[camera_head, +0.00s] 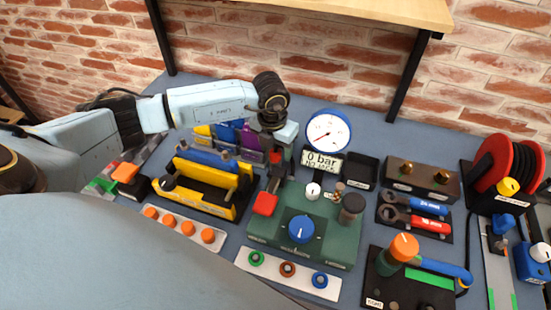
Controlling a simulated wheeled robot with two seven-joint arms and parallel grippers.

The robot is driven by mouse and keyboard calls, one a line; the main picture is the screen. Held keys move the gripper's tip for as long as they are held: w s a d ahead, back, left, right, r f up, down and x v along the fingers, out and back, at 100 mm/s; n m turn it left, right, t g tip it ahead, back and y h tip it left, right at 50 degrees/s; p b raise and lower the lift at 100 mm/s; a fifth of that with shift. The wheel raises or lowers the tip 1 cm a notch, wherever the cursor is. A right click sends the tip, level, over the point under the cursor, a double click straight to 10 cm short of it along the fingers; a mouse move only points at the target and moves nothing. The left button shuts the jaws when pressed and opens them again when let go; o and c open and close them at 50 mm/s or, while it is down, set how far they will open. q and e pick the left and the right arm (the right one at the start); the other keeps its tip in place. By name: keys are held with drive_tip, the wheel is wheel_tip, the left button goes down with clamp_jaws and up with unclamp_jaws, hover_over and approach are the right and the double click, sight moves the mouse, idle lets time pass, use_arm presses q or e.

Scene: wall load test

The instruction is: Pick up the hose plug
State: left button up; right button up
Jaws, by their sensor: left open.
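My left gripper (275,170) points down, open, at the rear left corner of a green pump unit (330,238). It is above or beside the unit; I cannot tell whether it touches anything. No part is clearly marked as the hose plug. A small brass-coloured fitting (339,190) stands at the back of the green unit, right of a white knob (313,191), and may be it. The fitting is to the right of my left gripper. My right gripper does not show.
A round gauge (327,132) and a "0 bar" display (321,163) stand behind the unit. A yellow-black toolbox (203,189) is left of it. Wrenches (418,212), an orange-topped tool (403,248) and a red reel (491,165) are right. A shelf bracket (408,75) is behind.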

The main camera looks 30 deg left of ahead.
sight(275, 152)
use_arm(q)
wheel_tip(275, 152, down, 5)
drive_tip(key=shift+r, duration=0.2)
drive_tip(key=shift+c, duration=0.3)
drive_tip(key=c, duration=1.1)
wheel_tip(275, 152, up, 10)
drive_tip(key=shift+r, duration=0.1)
drive_tip(key=shift+a, duration=0.1)
